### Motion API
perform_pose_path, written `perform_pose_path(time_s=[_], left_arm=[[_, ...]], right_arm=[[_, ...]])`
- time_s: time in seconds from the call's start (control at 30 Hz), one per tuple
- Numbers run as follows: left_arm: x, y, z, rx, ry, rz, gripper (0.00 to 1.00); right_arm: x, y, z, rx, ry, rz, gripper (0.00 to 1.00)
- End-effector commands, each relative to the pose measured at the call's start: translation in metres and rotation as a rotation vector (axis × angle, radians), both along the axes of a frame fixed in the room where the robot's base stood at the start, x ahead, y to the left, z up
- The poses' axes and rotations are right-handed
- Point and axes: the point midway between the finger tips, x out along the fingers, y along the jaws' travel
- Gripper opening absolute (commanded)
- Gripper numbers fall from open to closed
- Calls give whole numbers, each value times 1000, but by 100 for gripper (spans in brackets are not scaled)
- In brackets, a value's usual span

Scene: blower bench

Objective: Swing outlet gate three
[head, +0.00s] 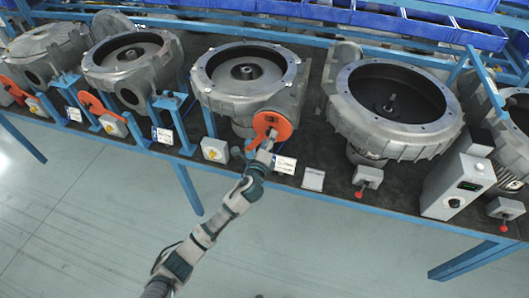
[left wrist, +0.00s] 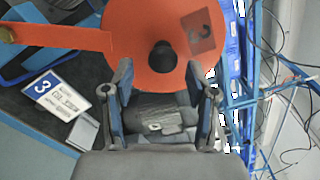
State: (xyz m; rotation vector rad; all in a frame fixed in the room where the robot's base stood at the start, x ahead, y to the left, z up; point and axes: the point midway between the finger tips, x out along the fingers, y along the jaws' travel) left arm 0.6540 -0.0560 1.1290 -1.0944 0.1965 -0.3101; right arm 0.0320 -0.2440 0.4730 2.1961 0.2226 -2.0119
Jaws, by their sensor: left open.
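The orange outlet gate (head: 271,124) sits at the front of the third blower (head: 250,95) from the left in the head view. In the left wrist view it is an orange disc (left wrist: 130,35) with a dark round knob (left wrist: 163,57), a tag reading 3, and a flat arm reaching left. My left gripper (head: 264,147) is just in front of the gate. In the left wrist view my left gripper (left wrist: 159,66) is open, its fingertips on either side of the knob; whether they touch it I cannot tell. My right gripper is out of view.
A number 3 sign (left wrist: 55,96) stands beside the gate. Other orange gates (head: 98,104) are to the left. A large open blower (head: 395,105) and a grey control box (head: 457,186) are to the right. Blue bench legs (head: 186,187) stand over clear floor.

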Motion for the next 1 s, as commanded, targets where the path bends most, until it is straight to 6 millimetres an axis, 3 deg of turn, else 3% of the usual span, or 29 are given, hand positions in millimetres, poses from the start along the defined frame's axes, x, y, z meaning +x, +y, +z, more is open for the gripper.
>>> perform_pose_path(time_s=[0.2,0.4,1.0], left_arm=[[-48,16,-3,2,2,-1,57],[-76,26,-3,4,4,-1,57],[-84,28,-3,4,3,0,57]], right_arm=[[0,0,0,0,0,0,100],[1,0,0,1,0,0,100],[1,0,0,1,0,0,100]])
